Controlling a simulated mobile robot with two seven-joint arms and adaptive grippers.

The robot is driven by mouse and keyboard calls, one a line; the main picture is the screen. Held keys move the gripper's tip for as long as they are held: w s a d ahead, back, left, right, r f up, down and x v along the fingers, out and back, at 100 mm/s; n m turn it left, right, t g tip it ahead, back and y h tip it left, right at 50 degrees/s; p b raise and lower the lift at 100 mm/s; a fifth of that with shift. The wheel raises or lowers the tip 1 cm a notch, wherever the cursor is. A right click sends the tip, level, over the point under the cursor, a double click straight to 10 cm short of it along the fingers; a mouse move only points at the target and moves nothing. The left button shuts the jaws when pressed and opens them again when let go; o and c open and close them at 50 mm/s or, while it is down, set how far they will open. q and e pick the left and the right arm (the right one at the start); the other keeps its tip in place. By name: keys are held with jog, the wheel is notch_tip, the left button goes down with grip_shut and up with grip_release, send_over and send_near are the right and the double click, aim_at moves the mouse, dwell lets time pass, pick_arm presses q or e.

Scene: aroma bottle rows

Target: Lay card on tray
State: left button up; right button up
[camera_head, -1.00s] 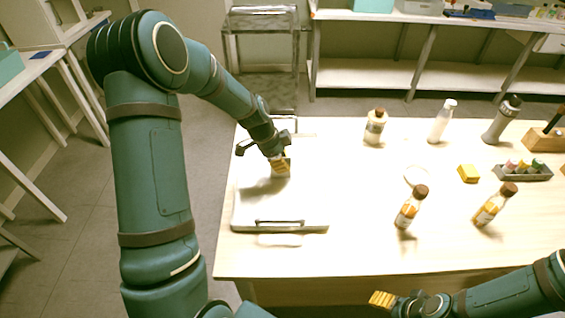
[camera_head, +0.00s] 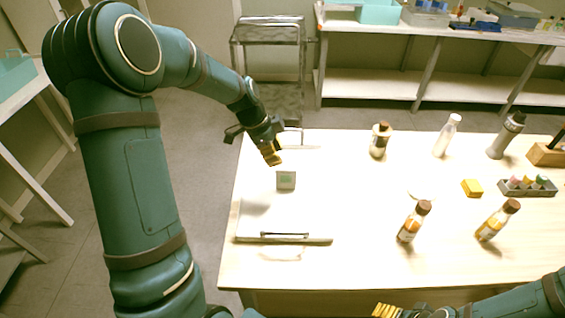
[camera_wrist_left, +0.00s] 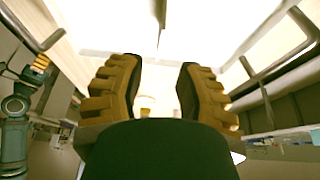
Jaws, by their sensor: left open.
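A small grey-white card (camera_head: 286,180) with a green patch is on the white tray (camera_head: 262,212) at the table's left end. Whether it lies fully flat is hard to tell. My left gripper (camera_head: 272,157) is just behind and to the left of the card, apart from it, open and empty. In the left wrist view, its two yellow ribbed fingers (camera_wrist_left: 158,90) are spread wide with bright, washed-out surface beyond. My right gripper (camera_head: 384,310) shows only its yellow fingers at the bottom edge; their opening is unclear.
The tray's near handle (camera_head: 285,236) stands up along its front edge. Amber bottles (camera_head: 413,222) (camera_head: 496,220), a yellow block (camera_head: 472,188), a grey rack of small vials (camera_head: 527,187) and other bottles (camera_head: 380,140) (camera_head: 446,136) stand to the right. The front middle of the table is clear.

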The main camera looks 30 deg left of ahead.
pick_arm(q)
jog(key=v, duration=0.2)
jog(key=shift+a+r, duration=0.15)
jog(key=shift+r, duration=0.2)
jog(key=shift+s, duration=0.1)
